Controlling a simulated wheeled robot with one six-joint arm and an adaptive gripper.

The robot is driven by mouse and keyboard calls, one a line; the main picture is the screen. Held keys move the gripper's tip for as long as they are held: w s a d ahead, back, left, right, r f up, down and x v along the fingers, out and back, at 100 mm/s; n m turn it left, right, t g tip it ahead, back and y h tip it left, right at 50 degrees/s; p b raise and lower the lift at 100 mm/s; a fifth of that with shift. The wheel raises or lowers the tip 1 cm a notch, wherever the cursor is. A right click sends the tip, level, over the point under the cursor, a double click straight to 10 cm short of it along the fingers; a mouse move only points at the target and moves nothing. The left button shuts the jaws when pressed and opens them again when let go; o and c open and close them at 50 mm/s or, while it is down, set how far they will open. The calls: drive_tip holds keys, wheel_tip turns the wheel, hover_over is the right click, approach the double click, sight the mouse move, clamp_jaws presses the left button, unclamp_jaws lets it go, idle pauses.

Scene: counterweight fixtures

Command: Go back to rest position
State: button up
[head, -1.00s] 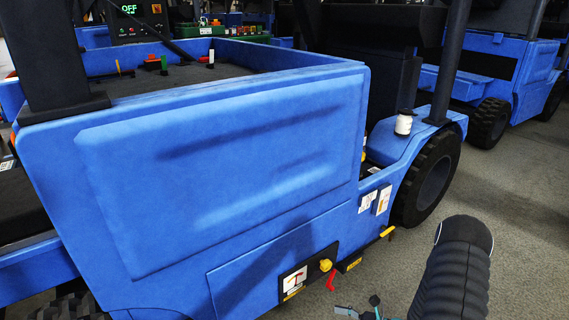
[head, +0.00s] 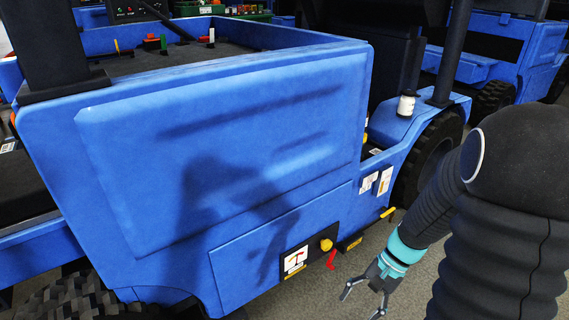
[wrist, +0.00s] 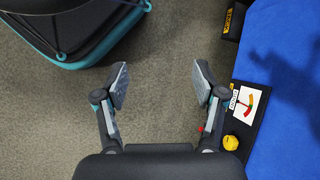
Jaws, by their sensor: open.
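My gripper (head: 364,302) hangs at the end of my black-sleeved arm at the lower right of the head view, apart from the blue vehicle (head: 240,150). In the wrist view my gripper (wrist: 161,90) has its two fingers spread, with only grey carpet-like floor between them. On the vehicle's lower side sits a black panel (head: 292,258) with a yellow knob (head: 326,244) and a red lever (head: 331,260).
A yellow handle (head: 388,212) sticks out on the vehicle's right side. A white canister (head: 406,105) stands on its fender, above a black tyre (head: 430,155). Another blue vehicle (head: 490,55) stands behind.

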drive_tip(key=s+a+r+n+t+h, duration=0.1)
drive_tip(key=s+r+n+t, duration=0.3)
drive_tip(key=r, duration=0.7)
drive_tip(key=s+r+n+t+h, duration=0.3)
drive_tip(key=s+r+t+h, duration=0.1)
drive_tip(key=r, duration=0.7)
drive_tip(key=shift+a+n+t+h, duration=0.3)
drive_tip(key=shift+a+n, duration=0.1)
